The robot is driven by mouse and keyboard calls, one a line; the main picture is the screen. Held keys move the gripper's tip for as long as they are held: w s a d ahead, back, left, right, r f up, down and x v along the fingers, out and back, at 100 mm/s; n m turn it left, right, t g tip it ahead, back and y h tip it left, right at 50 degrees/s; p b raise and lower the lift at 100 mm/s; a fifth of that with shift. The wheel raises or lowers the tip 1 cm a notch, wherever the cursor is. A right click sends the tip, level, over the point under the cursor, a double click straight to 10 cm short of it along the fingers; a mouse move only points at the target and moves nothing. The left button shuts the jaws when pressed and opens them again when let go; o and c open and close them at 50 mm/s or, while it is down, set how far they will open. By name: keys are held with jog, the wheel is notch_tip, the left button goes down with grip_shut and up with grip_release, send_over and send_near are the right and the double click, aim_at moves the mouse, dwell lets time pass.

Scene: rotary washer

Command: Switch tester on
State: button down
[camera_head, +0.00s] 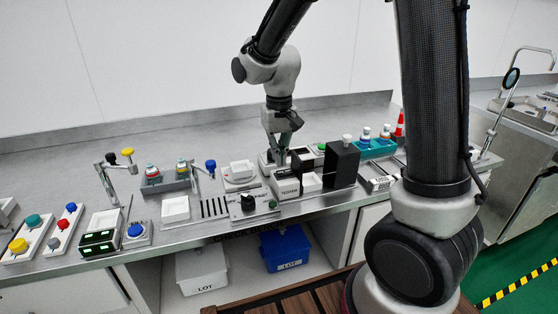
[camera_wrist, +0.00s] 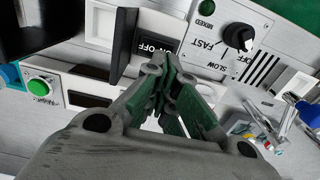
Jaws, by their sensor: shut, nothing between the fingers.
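The tester (camera_head: 288,187) is a box with a dark top and a light front label, on the bench near the middle of the head view. My gripper (camera_head: 281,156) points down just behind the tester in the head view. In the wrist view my gripper (camera_wrist: 170,68) is shut and empty, with its tips close to the label and switch. I cannot tell whether the tips touch the panel. The switch's on or off position is unclear.
A black upright box (camera_head: 342,164) stands right of the tester. A knob panel with a black knob (camera_head: 248,200) is to its left, marked SLOW and FAST in the wrist view. A green button (camera_wrist: 40,87) is close by. Blue and white LOT bins sit below the bench.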

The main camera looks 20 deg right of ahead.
jog(key=shift+f, duration=0.9)
jog(key=shift+a+f, duration=0.15)
jog(key=shift+f, duration=0.25)
jog(key=shift+r, duration=0.1)
jog(key=shift+d+r, duration=0.2)
jog(key=shift+d, duration=0.6)
